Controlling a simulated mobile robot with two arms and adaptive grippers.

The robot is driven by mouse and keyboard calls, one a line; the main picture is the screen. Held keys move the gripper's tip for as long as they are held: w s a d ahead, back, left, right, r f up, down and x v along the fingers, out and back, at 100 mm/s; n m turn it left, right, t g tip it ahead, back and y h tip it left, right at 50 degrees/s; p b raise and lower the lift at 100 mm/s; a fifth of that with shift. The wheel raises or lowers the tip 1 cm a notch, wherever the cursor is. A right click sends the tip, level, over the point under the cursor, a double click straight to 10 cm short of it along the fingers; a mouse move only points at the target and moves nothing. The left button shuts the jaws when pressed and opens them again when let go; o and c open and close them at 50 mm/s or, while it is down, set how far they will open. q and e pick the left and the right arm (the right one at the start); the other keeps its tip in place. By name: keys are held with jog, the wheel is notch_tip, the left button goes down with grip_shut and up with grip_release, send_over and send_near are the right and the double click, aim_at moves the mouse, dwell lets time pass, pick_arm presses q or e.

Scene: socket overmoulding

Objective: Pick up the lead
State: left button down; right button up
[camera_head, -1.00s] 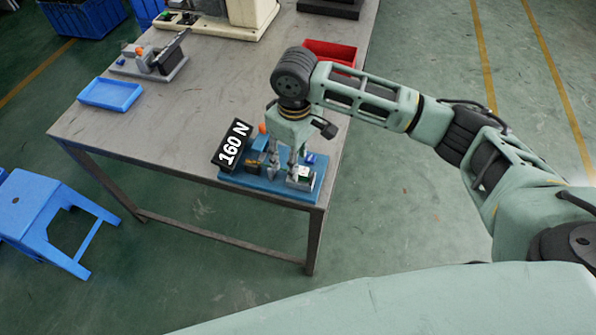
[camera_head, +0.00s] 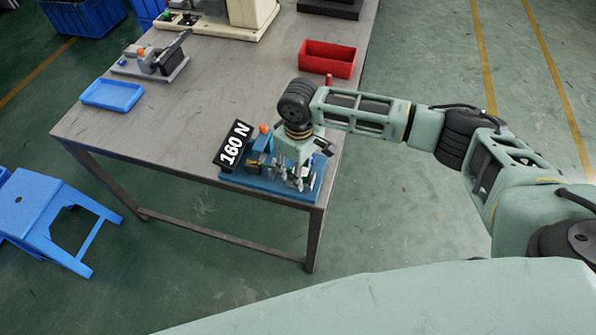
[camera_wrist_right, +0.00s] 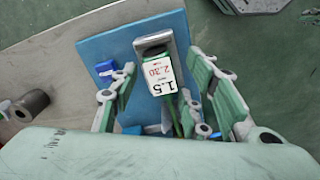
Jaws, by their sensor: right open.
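The lead (camera_wrist_right: 161,79) shows in the right wrist view as a green part with a white label reading 1.5 and 2.30. Its dark upper end (camera_wrist_right: 153,51) lies at a grey block on the blue fixture, and a green cable (camera_wrist_right: 176,118) runs down from it. My right gripper (camera_wrist_right: 158,85) is open, with one finger on each side of the lead and visible gaps between. In the head view my right gripper (camera_head: 291,178) is low over the fixture's right part and mostly hides the lead. My left gripper is not in view.
A red bin (camera_head: 327,60), a blue tray (camera_head: 111,96) and a grey fixture (camera_head: 150,66) stand farther back. A blue stool (camera_head: 42,207) stands left.

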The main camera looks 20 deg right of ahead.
grip_shut()
jog(key=shift+d+r, duration=0.1)
